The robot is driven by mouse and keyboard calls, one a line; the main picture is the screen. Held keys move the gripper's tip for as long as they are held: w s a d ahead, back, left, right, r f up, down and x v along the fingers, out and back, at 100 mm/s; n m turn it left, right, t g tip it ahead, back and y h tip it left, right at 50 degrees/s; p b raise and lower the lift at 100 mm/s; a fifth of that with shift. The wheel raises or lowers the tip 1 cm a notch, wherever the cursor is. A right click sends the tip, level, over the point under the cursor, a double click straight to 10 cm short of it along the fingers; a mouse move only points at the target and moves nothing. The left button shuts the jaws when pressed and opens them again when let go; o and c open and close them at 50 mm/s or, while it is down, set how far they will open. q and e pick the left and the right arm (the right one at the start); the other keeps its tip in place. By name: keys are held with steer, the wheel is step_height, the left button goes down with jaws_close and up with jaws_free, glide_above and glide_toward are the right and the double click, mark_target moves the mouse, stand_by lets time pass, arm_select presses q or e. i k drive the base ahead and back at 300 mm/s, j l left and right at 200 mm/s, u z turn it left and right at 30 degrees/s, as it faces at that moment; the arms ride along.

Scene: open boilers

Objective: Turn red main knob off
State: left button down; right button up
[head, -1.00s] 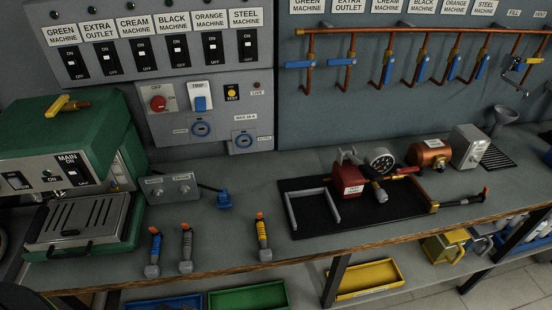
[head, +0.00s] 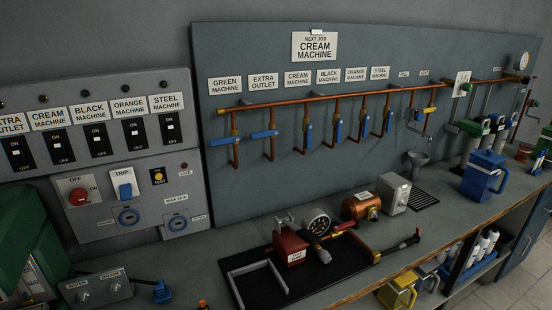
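The red main knob (head: 78,196) is a round red rotary switch on the grey electrical panel (head: 148,206) at the left of the head view. Labels "OFF" above it and "ON" to its right sit on its pale plate. Which way the knob points is too small to tell. Neither of my grippers is in the head view, and nothing covers the knob.
Beside the knob are a blue trip switch (head: 124,190) and a yellow test button (head: 158,176). Below, the bench holds a grey box (head: 98,290), a black mat (head: 262,290) with a red pump (head: 291,247), and a blue jug (head: 484,176). A green machine (head: 25,250) stands at left.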

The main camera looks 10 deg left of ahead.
mark_target(78, 197)
steer(key=u, duration=1.25)
